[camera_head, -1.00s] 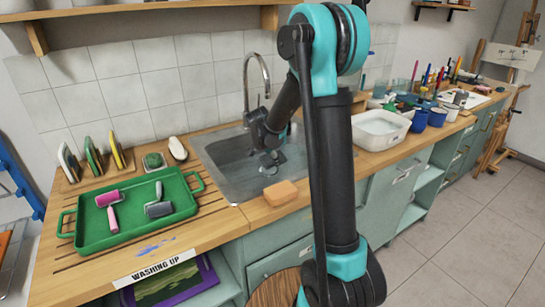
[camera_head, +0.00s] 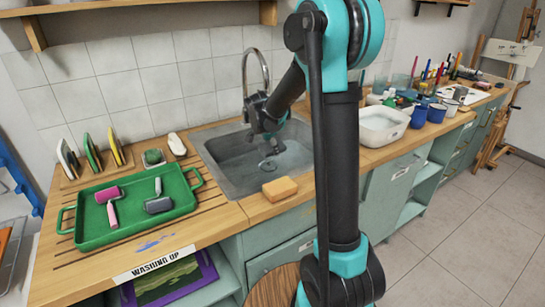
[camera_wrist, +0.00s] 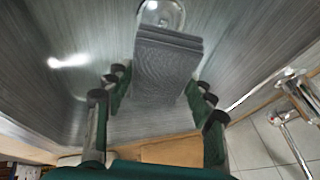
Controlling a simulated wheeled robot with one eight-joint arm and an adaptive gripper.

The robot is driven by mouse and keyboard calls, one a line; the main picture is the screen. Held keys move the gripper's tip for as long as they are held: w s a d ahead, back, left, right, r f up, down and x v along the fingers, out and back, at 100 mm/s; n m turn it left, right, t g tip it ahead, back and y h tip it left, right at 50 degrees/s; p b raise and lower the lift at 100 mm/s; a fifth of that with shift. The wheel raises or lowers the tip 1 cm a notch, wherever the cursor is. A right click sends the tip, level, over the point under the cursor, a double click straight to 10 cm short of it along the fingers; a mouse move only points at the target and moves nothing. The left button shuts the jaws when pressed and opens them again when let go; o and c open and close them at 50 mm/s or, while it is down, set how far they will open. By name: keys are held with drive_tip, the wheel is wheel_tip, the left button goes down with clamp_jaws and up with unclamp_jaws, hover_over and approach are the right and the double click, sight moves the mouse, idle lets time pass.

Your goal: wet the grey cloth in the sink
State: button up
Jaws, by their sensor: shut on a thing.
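My gripper (camera_head: 270,132) is over the steel sink (camera_head: 222,178), below the curved tap (camera_head: 258,62). In the wrist view my gripper (camera_wrist: 160,92) is shut on the grey cloth (camera_wrist: 168,68), a folded dark grey strip between its fingers. The cloth points towards the round drain (camera_wrist: 163,14) and partly covers it in the picture. In the head view I cannot make out the cloth against the dark gripper. I see no running water, and cannot tell whether the cloth is wet.
An orange sponge (camera_head: 279,189) lies on the counter at the sink's front edge. A green tray (camera_head: 92,232) with two rollers is at the left. A white basin (camera_head: 382,125) stands right of the sink, behind my arm. The sink's bottom is clear.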

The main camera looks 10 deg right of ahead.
drive_tip(key=shift+r, duration=3.7)
drive_tip(key=shift+r, duration=2.05)
drive_tip(key=n+y, duration=0.2)
drive_tip(key=n, duration=0.3)
hover_over(283, 151)
drive_tip(key=a, duration=0.2)
drive_tip(key=shift+t, duration=0.4)
drive_tip(key=f, duration=0.4)
drive_tip(key=s+f, duration=0.1)
drive_tip(key=f, duration=0.2)
drive_tip(key=shift+a, duration=0.2)
drive_tip(key=f+n+y, duration=0.1)
drive_tip(key=f+n, duration=0.1)
drive_tip(key=s+d+f+n+y, duration=0.1)
drive_tip(key=f+n, duration=0.1)
drive_tip(key=s+f+n+y, duration=0.1)
drive_tip(key=n, duration=0.1)
drive_tip(key=shift+d+f+g, duration=0.3)
drive_tip(key=shift+f, duration=0.1)
drive_tip(key=n, duration=0.1)
drive_tip(key=s+f+n+y, duration=0.1)
drive_tip(key=f+n+g, duration=0.1)
drive_tip(key=n, duration=0.1)
drive_tip(key=shift+s+d+y, duration=0.15)
drive_tip(key=shift+d+y, duration=0.1)
drive_tip(key=shift+y, duration=0.15)
